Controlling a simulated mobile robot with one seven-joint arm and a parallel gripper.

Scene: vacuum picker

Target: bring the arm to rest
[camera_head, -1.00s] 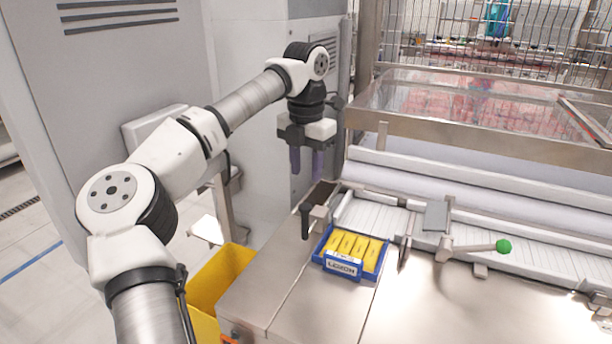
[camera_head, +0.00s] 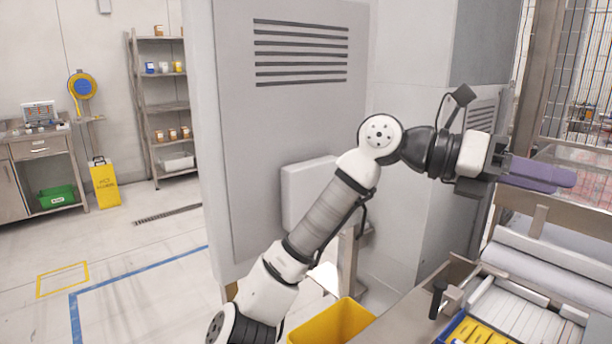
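My arm (camera_head: 330,210) rises from the bottom of the view, bends at an elbow high up and reaches right. My gripper (camera_head: 566,183) is at its end, pointing right, in front of the machine's frame. Its two purple fingers are seen nearly side-on and partly overlap, with their tips offset from each other. Nothing shows between them, and the gripper is clear of the worktop below.
A yellow bin (camera_head: 330,322) stands below the arm. A blue tray of yellow packs (camera_head: 478,335) sits on the metal worktop at lower right, partly cut off. A grey cabinet (camera_head: 290,130) stands close behind the arm. The floor at left is open.

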